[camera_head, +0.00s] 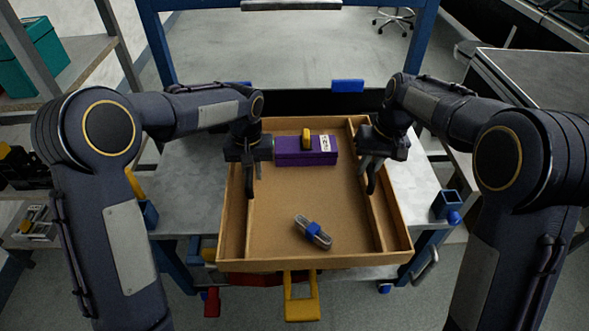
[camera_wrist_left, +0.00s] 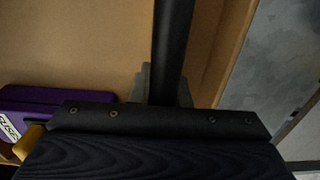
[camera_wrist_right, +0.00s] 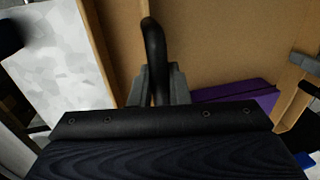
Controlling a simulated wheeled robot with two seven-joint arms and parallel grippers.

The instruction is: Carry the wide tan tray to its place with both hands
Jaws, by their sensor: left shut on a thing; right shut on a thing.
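The wide tan tray (camera_head: 275,208) lies in front of me in the head view, with low walls and an inner strip along its left and right sides. My left gripper (camera_head: 250,188) is shut on the tray at its left inner strip. My right gripper (camera_head: 371,186) is shut on the tray at its right inner strip. The tray floor also shows in the left wrist view (camera_wrist_left: 80,45) and the right wrist view (camera_wrist_right: 235,45). A purple box (camera_head: 292,152) with a white label sits at the back of the tray. A grey and blue tool (camera_head: 313,232) lies near its front.
A grey metal table (camera_head: 190,190) with a blue frame is under the tray, whose front reaches past the table's near edge. A blue holder (camera_head: 446,205) is at the table's right. A yellow handle (camera_head: 301,299) sticks out below. Shelves (camera_head: 70,75) stand at left.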

